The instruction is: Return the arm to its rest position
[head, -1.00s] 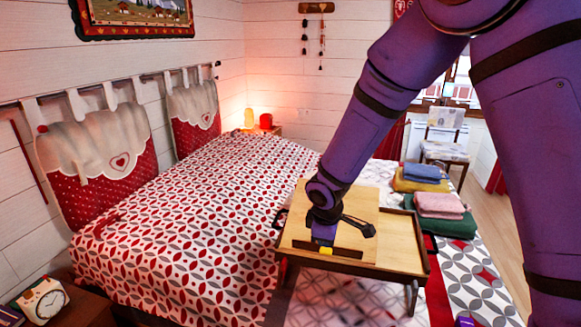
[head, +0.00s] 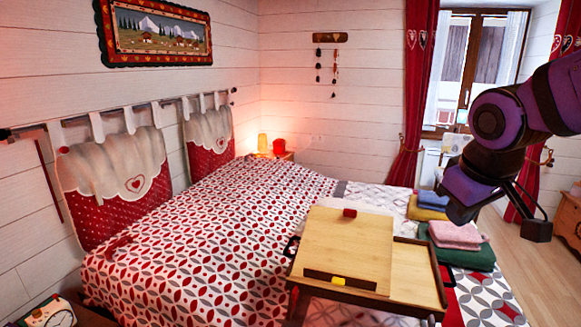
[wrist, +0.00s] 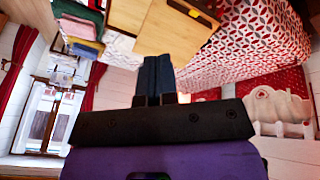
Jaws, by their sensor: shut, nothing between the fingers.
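My arm (head: 505,130) is purple and black and folded up at the right side of the head view, to the right of and above the bed tray. My gripper (wrist: 158,72) shows in the wrist view with its two dark fingers together and nothing between them. The gripper is apart from the wooden bed tray (head: 415,275), which stands on the bed. A small red object (head: 349,213) lies at the back edge of its raised board, and a small yellow one (head: 338,281) is at the front ledge.
Folded towels (head: 455,235) are stacked right of the tray, below my arm. The bed (head: 200,235) has a red and white patterned cover. Red curtains (head: 415,95) frame a window behind my arm. A wooden chest (head: 568,225) stands at the far right; floor is open before it.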

